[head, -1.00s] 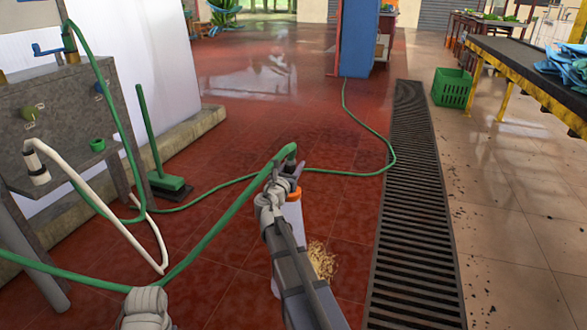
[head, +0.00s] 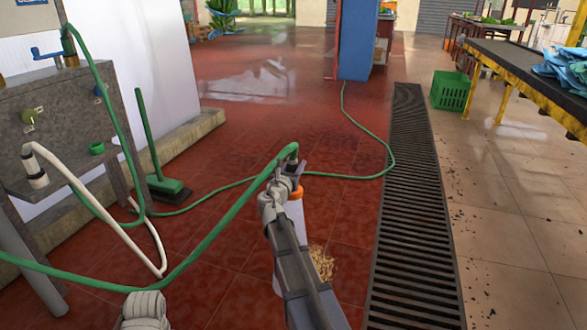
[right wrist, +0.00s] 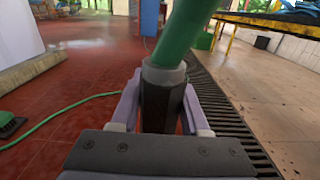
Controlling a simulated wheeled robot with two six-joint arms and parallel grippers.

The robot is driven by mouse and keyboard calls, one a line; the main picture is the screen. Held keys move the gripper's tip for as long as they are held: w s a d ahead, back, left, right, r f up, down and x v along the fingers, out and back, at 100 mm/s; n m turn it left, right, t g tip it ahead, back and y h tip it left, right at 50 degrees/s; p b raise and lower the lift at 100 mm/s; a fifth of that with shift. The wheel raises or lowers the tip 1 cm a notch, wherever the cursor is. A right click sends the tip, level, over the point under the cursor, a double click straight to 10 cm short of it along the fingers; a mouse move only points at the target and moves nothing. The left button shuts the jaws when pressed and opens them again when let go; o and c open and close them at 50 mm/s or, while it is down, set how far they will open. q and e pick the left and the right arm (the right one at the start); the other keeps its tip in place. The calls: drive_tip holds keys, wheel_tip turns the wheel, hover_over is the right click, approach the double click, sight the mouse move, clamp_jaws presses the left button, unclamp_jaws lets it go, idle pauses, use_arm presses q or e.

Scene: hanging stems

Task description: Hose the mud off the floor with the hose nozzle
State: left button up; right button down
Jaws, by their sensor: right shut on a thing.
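My right gripper (head: 291,172) is shut on the hose nozzle and holds it above the red floor, left of the drain. In the right wrist view the dark nozzle (right wrist: 160,105) stands between the two fingers, with a grey collar and the green hose (right wrist: 186,30) above it. In the head view the hose (head: 215,232) arches from the left edge to the gripper. The nozzle's tip is hidden. Faint dark patches, possibly mud, show on the red floor (head: 325,140). I see no water spray. A grey part of my left arm shows at the bottom; its gripper is out of view.
A long drain grate (head: 412,210) divides red floor from beige tiles with dark specks. Straw-like material (head: 322,264) lies near my right arm. A green brush (head: 168,186), wash stand (head: 60,110), blue pillar (head: 357,40), green crate (head: 450,90) and conveyor table (head: 520,65) stand around.

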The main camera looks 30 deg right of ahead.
drive_tip(key=x, duration=2)
drive_tip(key=shift+d, duration=0.25)
idle(0.9)
idle(0.8)
drive_tip(key=s+d, duration=0.5)
drive_tip(key=s, duration=0.1)
drive_tip(key=shift+s+d, duration=0.2)
drive_tip(key=shift+d, duration=0.1)
idle(0.5)
idle(0.4)
drive_tip(key=v, duration=2.3)
drive_tip(key=shift+a, duration=0.15)
idle(1.5)
